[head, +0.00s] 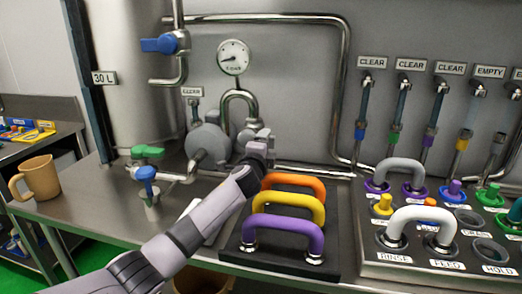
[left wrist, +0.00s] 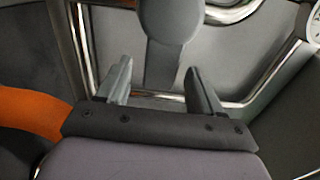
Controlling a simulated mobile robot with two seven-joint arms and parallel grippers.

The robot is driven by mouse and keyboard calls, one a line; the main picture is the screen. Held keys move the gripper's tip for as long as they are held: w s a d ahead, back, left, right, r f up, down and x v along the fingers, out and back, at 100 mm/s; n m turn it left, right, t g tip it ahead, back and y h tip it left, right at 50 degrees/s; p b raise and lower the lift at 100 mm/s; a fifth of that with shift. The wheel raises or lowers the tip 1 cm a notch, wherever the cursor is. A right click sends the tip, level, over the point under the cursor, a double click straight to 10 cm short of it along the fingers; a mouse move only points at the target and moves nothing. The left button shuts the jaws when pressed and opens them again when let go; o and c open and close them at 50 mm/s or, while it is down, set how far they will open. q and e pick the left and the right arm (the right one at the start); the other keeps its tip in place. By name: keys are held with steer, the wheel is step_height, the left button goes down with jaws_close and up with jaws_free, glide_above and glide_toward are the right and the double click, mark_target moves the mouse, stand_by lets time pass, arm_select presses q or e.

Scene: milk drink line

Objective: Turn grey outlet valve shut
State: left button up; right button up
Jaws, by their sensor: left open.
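My left gripper (head: 263,137) reaches in from the lower left to the pipework below the round gauge. In the left wrist view the left gripper (left wrist: 158,70) is open, with one finger on each side of a grey paddle-shaped handle (left wrist: 168,22), which looks like the grey outlet valve's. The handle's narrow part runs down between the fingers, with a gap visible on both sides. Whether it lies fully between them in depth I cannot tell. In the head view I cannot make out this handle clearly; my gripper covers that area. My right gripper is not in view.
Orange (head: 293,183), yellow (head: 290,204) and purple (head: 283,232) arched handles stand on a black base beside my forearm. Left are a green valve (head: 148,152), a blue valve (head: 146,175) and a tan mug (head: 38,178). A control panel (head: 438,272) stands right. A gauge (head: 234,57) is above.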

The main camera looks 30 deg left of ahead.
arm_select(q)
steer(key=v, duration=0.4)
steer(key=shift+s, duration=0.1)
stand_by(0.7)
